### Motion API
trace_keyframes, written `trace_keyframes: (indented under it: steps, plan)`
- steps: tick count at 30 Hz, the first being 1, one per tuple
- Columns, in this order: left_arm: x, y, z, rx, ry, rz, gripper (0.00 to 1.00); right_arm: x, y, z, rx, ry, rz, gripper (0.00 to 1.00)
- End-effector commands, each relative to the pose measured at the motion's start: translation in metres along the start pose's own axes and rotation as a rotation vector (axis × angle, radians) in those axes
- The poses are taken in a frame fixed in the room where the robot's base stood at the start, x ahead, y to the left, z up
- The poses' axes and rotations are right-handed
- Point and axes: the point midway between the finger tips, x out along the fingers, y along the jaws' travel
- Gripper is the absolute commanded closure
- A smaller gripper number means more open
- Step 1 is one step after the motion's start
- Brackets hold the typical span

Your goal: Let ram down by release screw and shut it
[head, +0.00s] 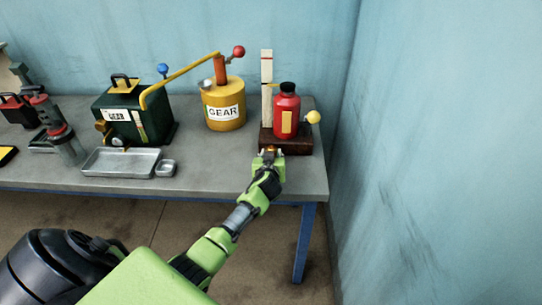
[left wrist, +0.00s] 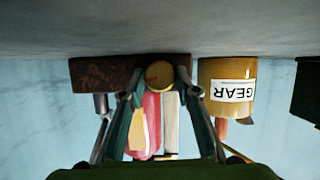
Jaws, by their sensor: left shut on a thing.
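The jack has a red ram body (head: 286,115) with a black top and a yellow label, upright on a dark brown base (head: 297,142). A white upright scale (head: 266,75) stands at its left and a yellow ball (head: 313,117) at its right. The round brass release screw (left wrist: 159,74) is on the front of the base, between the fingertips of my left gripper (head: 269,154). In the left wrist view, which is upside down, the gripper (left wrist: 160,82) is shut on the screw. My right gripper is not in view.
A yellow GEAR can (head: 223,108) with a long lever stands left of the jack. A dark green GEAR box (head: 135,118), a metal tray (head: 121,162) and a small dish (head: 166,168) are further left. The blue wall (head: 430,150) is close on the right. The bench (head: 225,165) is clear between dish and jack.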

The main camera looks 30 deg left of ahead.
Motion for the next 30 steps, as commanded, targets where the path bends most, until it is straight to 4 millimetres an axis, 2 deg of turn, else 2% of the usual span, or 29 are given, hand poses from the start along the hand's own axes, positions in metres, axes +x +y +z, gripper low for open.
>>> trace_keyframes:
  steps: [15, 30]
  plan:
    - [0.002, 0.004, 0.004, 0.325, 0.0, -0.135, 0.92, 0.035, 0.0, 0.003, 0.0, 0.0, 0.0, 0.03]
    - [0.001, 0.005, 0.002, 0.445, -0.001, -0.184, 0.92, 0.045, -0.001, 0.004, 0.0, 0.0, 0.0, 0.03]
